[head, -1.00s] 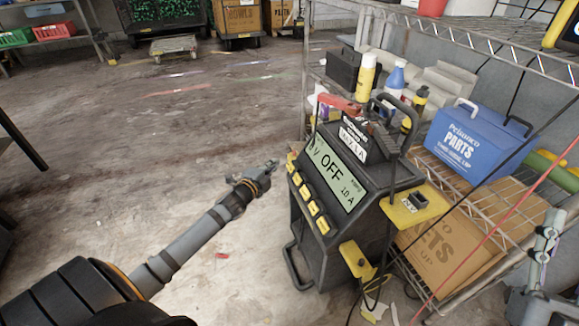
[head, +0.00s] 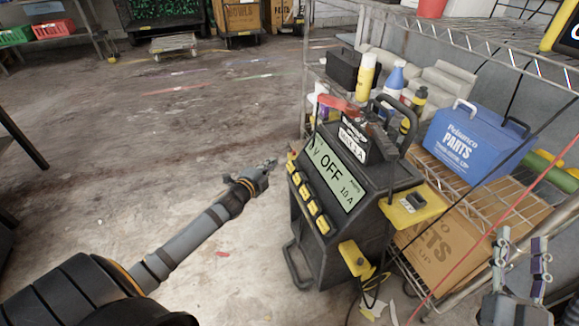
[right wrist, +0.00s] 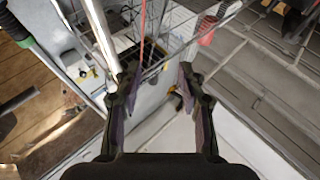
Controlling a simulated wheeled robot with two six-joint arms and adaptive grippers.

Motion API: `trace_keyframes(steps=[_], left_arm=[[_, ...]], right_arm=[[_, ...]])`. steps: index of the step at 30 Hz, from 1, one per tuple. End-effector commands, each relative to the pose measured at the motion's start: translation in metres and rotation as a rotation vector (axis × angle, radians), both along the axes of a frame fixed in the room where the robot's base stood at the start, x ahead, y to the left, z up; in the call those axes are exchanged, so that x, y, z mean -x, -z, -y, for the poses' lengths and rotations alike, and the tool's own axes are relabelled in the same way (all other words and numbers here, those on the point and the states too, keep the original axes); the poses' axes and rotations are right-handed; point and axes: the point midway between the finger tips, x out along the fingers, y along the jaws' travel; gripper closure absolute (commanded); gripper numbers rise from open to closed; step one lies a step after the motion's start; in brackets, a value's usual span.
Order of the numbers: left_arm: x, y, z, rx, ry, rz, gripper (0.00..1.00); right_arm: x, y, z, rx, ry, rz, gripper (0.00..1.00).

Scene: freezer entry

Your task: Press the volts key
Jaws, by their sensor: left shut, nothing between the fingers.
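A black battery charger (head: 345,238) stands on the floor in the middle of the head view. Its tilted screen (head: 333,174) reads "OFF", with a "V" at left and "10 A" at lower right. Several yellow keys (head: 312,207) run in a row along the screen's lower left edge. Their labels are too small to read, so I cannot tell which is the volts key. My left gripper (head: 271,163) is shut and empty, its tip just left of the topmost keys. Whether it touches one is unclear. My right gripper (head: 520,268) is open and empty at lower right; it also shows in the right wrist view (right wrist: 158,85).
A wire shelf with a blue parts box (head: 478,143) and a cardboard box (head: 440,247) stands right of the charger. Bottles (head: 366,76) stand behind it. Yellow clamps (head: 412,207) and cables hang on its right side. Open floor (head: 130,130) lies to the left.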

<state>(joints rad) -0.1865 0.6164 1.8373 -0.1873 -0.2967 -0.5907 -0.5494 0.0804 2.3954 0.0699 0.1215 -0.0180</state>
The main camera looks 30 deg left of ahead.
Motion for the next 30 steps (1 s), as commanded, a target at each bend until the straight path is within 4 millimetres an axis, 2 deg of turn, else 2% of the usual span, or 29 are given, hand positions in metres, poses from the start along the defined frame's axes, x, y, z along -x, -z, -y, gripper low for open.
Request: trace_keyframes(steps=[15,30], left_arm=[[0.003,-0.003,-0.003,-0.001,0.000,-0.001,1.00],[0.006,-0.006,-0.005,-0.002,0.002,-0.001,1.00]], right_arm=[[-0.007,0.054,0.000,-0.004,-0.001,-0.225,0.60],[-0.003,0.108,0.000,-0.009,-0.005,-0.441,0.60]])
